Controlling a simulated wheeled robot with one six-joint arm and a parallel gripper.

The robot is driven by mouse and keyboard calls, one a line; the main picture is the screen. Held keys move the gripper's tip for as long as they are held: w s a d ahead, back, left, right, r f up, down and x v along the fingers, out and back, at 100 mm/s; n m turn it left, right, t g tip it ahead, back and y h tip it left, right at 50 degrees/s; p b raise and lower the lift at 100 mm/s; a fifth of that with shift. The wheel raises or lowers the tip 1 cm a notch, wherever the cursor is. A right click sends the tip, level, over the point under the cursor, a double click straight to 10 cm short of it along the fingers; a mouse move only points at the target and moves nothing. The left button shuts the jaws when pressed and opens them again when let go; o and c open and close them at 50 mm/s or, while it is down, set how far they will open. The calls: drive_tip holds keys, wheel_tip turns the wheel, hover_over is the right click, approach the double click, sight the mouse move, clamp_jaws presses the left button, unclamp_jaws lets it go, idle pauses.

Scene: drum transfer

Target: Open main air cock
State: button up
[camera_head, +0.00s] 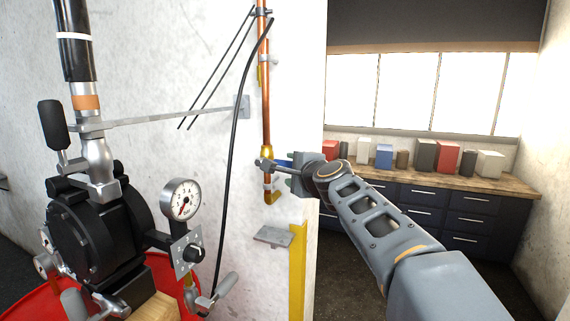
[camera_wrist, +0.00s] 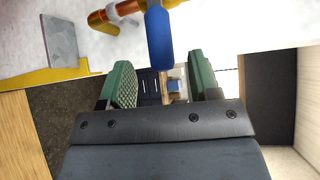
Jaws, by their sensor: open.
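The main air cock is a brass valve (camera_head: 266,153) on the copper pipe, with a blue handle (camera_head: 283,163) pointing right towards my arm. In the wrist view the blue handle (camera_wrist: 159,36) comes down from the top edge, and its rounded end lies near the gap between my green-padded fingers. My gripper (camera_head: 286,172) is at the cock in the head view, partly hidden behind my own wrist. In the wrist view my gripper (camera_wrist: 162,82) is open, with clear space between the fingers. No contact with the handle shows.
The copper pipe (camera_head: 266,90) runs down the white wall beside a black hose (camera_head: 236,125). A small grey plate (camera_head: 272,236) and a yellow upright (camera_head: 297,270) are below the cock. A black pump (camera_head: 100,235) with a gauge (camera_head: 181,199) stands left. A cabinet (camera_head: 430,195) is behind right.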

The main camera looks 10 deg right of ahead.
sight(288, 167)
drive_tip(key=shift+p+x, duration=0.45)
drive_tip(key=shift+x, duration=2.7)
drive_tip(key=shift+c, duration=0.5)
clamp_jaws()
